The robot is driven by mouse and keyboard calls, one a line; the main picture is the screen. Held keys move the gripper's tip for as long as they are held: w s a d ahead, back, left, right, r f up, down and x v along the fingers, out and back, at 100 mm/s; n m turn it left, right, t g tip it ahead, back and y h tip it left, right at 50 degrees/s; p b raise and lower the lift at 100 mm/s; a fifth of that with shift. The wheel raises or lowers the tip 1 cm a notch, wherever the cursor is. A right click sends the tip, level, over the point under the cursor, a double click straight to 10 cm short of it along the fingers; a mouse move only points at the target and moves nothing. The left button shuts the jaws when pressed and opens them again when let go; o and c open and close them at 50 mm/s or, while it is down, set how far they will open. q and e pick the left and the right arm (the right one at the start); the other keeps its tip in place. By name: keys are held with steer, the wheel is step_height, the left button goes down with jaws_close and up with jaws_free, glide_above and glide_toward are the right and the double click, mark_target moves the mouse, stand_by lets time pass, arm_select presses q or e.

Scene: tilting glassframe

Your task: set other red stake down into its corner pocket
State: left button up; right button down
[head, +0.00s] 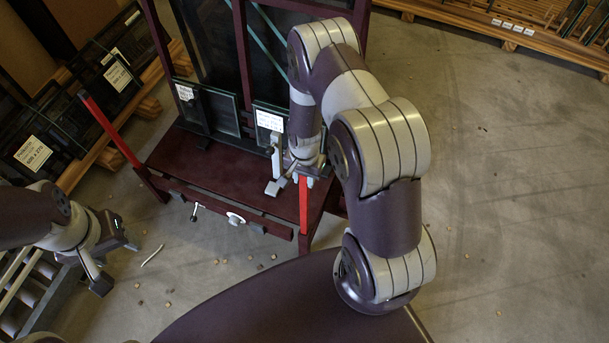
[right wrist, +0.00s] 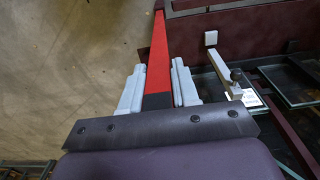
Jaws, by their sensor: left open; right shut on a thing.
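One red stake (head: 303,206) is at the front right corner of the dark red tilting frame (head: 215,165). My right gripper (head: 303,173) is shut on this stake near its upper part. In the right wrist view the red stake (right wrist: 159,48), with a dark end section, lies between the grey fingers of my right gripper (right wrist: 157,72). The stake's lower end meets the corner in the picture; I cannot tell whether it is inside the pocket. The other red stake (head: 110,131) stands at the front left corner, with no gripper on it. My left gripper (head: 117,265) is open and empty, left of the frame.
Glass panes (head: 215,108) with white labels stand on the frame. A silver clamp arm (head: 275,165) is close beside my right gripper. Wooden racks with panes stand at left and top right (head: 500,30). Small scraps lie on the floor (head: 215,262). Floor at right is mostly clear.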

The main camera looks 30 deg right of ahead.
steer(key=shift+f, duration=0.15)
steer(key=c, duration=0.8)
jaws_free()
steer(key=shift+o, duration=0.2)
step_height(320, 180, up, 6)
steer(key=p, duration=0.5)
